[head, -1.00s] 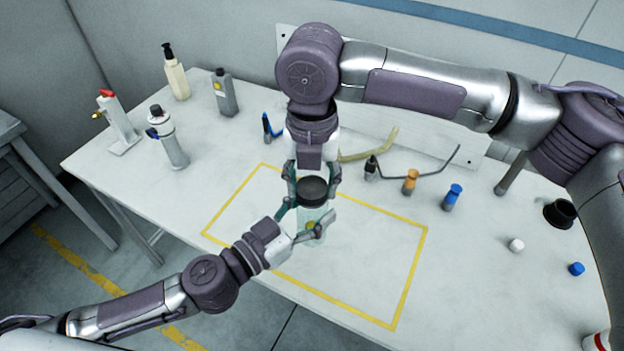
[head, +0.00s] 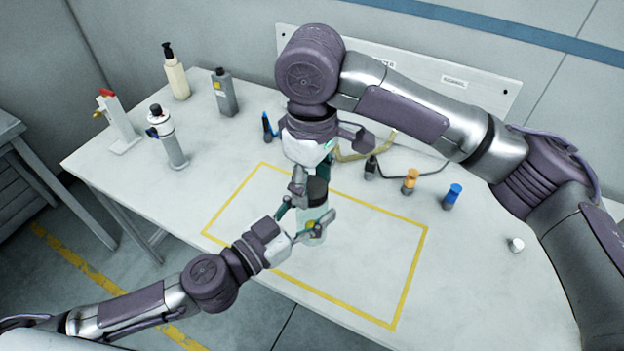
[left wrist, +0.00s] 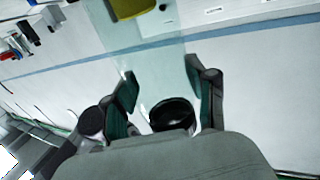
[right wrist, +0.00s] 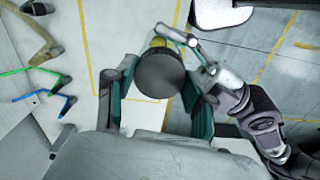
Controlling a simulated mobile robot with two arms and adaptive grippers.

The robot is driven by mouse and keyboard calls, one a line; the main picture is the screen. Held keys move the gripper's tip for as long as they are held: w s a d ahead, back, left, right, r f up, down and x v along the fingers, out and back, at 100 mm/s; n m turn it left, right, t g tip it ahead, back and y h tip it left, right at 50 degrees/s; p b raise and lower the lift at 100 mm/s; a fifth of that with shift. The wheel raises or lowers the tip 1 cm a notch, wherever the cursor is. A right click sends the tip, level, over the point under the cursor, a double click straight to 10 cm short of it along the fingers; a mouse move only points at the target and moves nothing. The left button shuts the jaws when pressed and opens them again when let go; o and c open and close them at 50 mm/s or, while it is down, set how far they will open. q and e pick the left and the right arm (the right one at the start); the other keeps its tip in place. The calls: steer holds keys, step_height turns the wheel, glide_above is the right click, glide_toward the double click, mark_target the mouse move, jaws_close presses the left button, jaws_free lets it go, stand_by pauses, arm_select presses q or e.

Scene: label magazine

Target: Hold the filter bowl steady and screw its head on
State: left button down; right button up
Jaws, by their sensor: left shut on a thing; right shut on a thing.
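The filter bowl (head: 315,228), clear with a yellow label, stands upright inside the yellow outline on the table. My left gripper (head: 307,222) is shut around its side. The bowl fills the upper middle of the left wrist view (left wrist: 145,45). The black filter head (head: 318,190) sits on top of the bowl; how far it is threaded cannot be told. My right gripper (head: 311,186) is above the bowl, shut on the head from over it. In the right wrist view the head shows as a dark round disc (right wrist: 160,76) between the fingers.
A pump bottle (head: 176,78), a grey bottle (head: 225,95), a red-topped stand (head: 118,125) and a silver filter unit (head: 168,140) stand at the left. Orange (head: 410,180) and blue (head: 452,196) small fittings stand at the right. The front of the outline is clear.

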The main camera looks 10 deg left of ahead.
steer(key=m, duration=0.6)
steer(key=shift+m, duration=0.4)
steer(key=o, duration=1.3)
steer(key=shift+r, duration=2.25)
steer(key=shift+c, duration=0.6)
